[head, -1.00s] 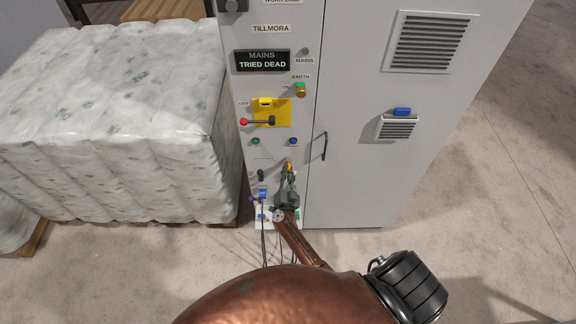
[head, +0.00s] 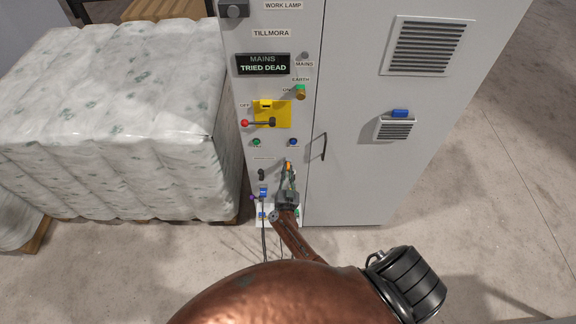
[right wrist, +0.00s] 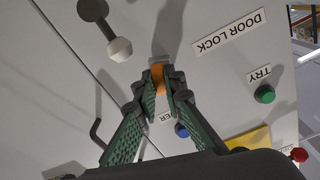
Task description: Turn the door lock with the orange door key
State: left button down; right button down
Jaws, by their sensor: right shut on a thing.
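The orange door key (right wrist: 158,79) is between the fingertips of my right gripper (right wrist: 158,88), which is shut on it. In the head view, the key shows as a small orange spot (head: 289,166) at the cabinet's lower front, just above my right gripper (head: 289,178). The DOOR LOCK label (right wrist: 229,33) is beside the key in the right wrist view. The lock itself is hidden behind the key and fingers, so I cannot tell how far the key is in or turned. My left gripper is out of view.
The grey cabinet (head: 360,190) has a black door handle (head: 323,147) right of my gripper. A dark lever (right wrist: 118,45) is close to the fingers. A wrapped pallet (head: 110,120) stands left.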

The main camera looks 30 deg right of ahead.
jog(key=shift+d, duration=0.1)
jog(key=n+p, duration=0.2)
jog(key=n, duration=0.1)
jog(key=c, duration=1.9)
grip_release()
jog(key=shift+c, duration=0.2)
